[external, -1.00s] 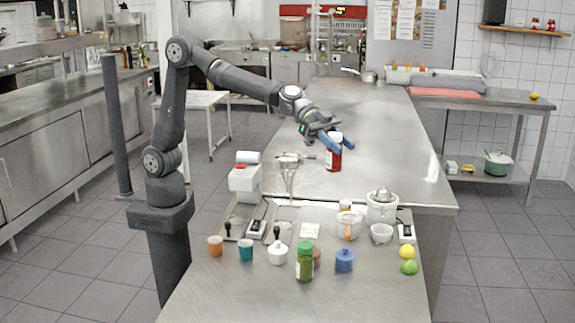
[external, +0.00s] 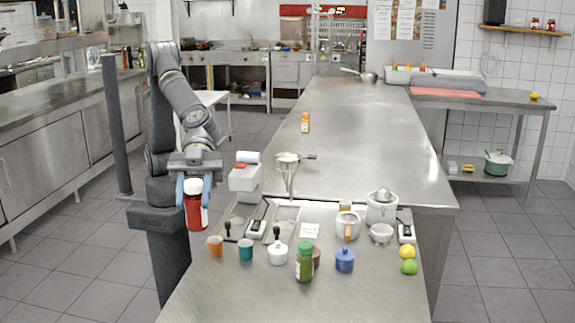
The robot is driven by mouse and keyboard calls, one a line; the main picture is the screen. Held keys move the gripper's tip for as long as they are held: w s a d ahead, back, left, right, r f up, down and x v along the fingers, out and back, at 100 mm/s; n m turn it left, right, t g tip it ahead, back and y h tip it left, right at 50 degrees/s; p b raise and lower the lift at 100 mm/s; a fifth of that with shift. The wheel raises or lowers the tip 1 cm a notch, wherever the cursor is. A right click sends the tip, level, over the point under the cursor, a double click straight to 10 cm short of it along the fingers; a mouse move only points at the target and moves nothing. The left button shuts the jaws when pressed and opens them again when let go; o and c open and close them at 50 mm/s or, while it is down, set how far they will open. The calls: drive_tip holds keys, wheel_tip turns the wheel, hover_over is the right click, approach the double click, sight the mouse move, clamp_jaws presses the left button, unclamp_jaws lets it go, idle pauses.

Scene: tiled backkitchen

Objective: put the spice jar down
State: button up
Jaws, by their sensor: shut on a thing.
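The spice jar is a red jar (external: 196,212) with a white lid, in the external view at left. My gripper (external: 194,188) is shut on it, with one blue finger on each side near the lid. The jar hangs upright in the air, in front of my base and behind the orange cup. A small orange bottle (external: 305,123) stands farther back on the steel counter.
An orange cup (external: 215,246), a teal cup (external: 246,249), a white sugar pot (external: 278,253) and a blue pot (external: 344,260) stand in a row. A white machine (external: 245,181) is right of the held jar. The table's front is clear.

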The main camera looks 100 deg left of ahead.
wheel_tip(320, 180, down, 11)
drive_tip(key=s, duration=0.1)
drive_tip(key=shift+w+a+f, duration=0.15)
drive_tip(key=shift+w+f, duration=1.7)
drive_tip(key=shift+w+a+f, duration=0.2)
drive_tip(key=shift+w+f, duration=1.6)
drive_tip(key=shift+w, duration=0.1)
drive_tip(key=shift+w+a+f, duration=0.15)
drive_tip(key=shift+w+f, duration=1.7)
drive_tip(key=shift+f, duration=0.1)
drive_tip(key=o, duration=1)
drive_tip(key=shift+o, duration=0.2)
